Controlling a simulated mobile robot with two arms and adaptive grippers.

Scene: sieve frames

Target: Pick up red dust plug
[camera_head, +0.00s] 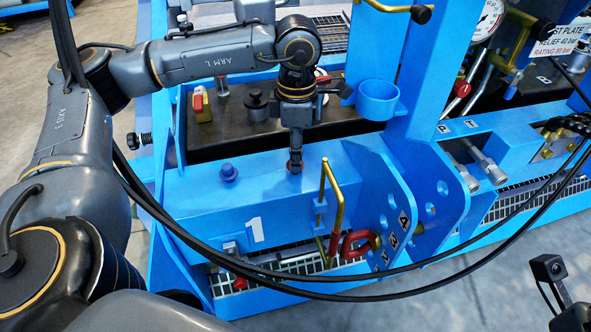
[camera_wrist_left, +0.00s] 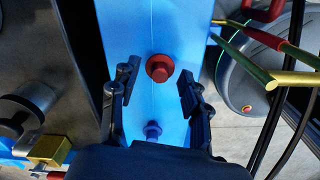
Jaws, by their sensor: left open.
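The red dust plug (camera_wrist_left: 160,68) stands on the blue beam top, seen from above in the left wrist view. In the head view the red dust plug (camera_head: 295,167) is mostly hidden under my left gripper (camera_head: 295,150). My left gripper points down over it. In the left wrist view my left gripper (camera_wrist_left: 156,80) is open, with one finger on each side of the plug and visible gaps to both. I cannot tell the exact height of the fingertips. My right gripper's fingers do not show.
A blue plug (camera_head: 228,172) stands on the same beam, to the left. A brass handle (camera_head: 334,200) rises at the beam's front right. A blue cup-like ring (camera_head: 378,99) and upright blue plates are close on the right. Black hoses (camera_head: 300,285) cross in front.

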